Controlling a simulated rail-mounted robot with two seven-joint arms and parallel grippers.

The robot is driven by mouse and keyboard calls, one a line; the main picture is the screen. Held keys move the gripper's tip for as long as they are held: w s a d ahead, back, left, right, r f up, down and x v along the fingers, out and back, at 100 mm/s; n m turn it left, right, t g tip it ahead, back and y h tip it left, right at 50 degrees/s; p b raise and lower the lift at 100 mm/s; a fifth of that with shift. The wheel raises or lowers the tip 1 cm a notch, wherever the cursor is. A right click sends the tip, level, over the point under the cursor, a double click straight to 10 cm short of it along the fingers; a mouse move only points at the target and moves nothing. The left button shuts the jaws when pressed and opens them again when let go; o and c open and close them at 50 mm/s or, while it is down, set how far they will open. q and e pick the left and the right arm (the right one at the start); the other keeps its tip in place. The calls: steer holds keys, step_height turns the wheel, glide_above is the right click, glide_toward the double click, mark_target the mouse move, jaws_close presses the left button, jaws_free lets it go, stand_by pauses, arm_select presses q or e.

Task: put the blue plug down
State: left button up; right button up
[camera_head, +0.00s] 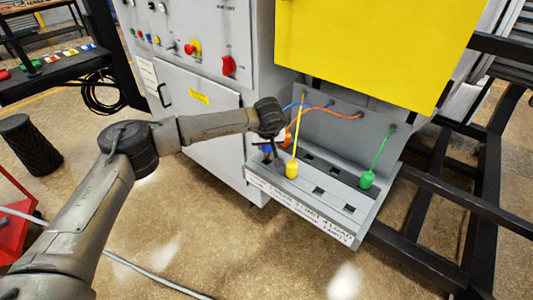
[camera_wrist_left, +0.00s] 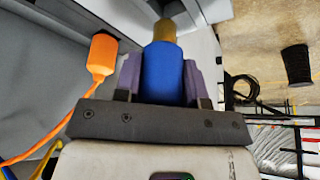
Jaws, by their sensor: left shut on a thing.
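My left gripper (camera_head: 266,156) is shut on the blue plug (camera_wrist_left: 163,78), which sits between its two fingers in the left wrist view. The plug's brass-coloured end (camera_wrist_left: 164,31) points away from the wrist. In the head view only a bit of the blue plug (camera_head: 267,148) shows, at the left end of the grey socket shelf (camera_head: 330,212). The wrist partly hides it, and I cannot tell if it touches the shelf. My right gripper is not in view.
The yellow plug (camera_head: 292,170) and green plug (camera_head: 367,180) stand on the shelf on their cables. The orange plug (camera_wrist_left: 103,50) is beside the blue one. Square openings (camera_head: 318,191) line the shelf. A yellow panel (camera_head: 370,45) is above; a grey cabinet (camera_head: 200,110) is left.

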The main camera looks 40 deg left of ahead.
mark_target(267, 153)
arm_select(q)
step_height(267, 153, down, 4)
steer(key=shift+r+b, duration=0.25)
steer(key=shift+b, duration=0.3)
steer(key=shift+f, duration=0.3)
steer(key=shift+f, duration=0.3)
steer(key=o, duration=0.9)
